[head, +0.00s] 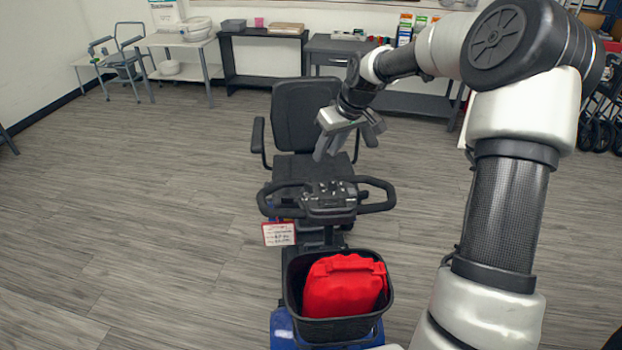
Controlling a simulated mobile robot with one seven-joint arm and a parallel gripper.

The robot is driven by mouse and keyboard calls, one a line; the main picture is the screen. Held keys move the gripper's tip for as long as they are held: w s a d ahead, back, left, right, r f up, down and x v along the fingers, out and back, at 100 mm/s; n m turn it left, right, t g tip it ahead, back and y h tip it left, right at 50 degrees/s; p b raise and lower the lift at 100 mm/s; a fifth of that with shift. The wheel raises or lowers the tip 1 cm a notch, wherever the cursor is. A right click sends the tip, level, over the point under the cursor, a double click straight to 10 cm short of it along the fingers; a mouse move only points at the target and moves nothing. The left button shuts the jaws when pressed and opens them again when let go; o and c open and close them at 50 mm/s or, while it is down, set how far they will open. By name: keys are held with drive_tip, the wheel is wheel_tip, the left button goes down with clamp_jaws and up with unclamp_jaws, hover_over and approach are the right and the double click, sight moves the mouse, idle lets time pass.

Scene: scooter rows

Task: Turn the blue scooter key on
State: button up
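The blue scooter (283,330) stands in front of me, with its black seat facing me. Its handlebar has a dark control console (328,196) in the middle. The key is too small to make out among the console's dark knobs and buttons. My gripper (346,150) hangs above and behind the console, in front of the seat back (303,112). Its fingers point down and look spread apart, with nothing between them. It does not appear to touch the scooter.
A black front basket (335,330) holds a red bag (345,286). A price tag (278,234) hangs at the handlebar's left. Tables and shelves (262,60) line the back wall, with a commode chair (122,58) at left. The floor left of the scooter is clear.

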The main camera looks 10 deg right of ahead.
sight(309, 184)
drive_tip(key=x, duration=1.6)
clamp_jaws()
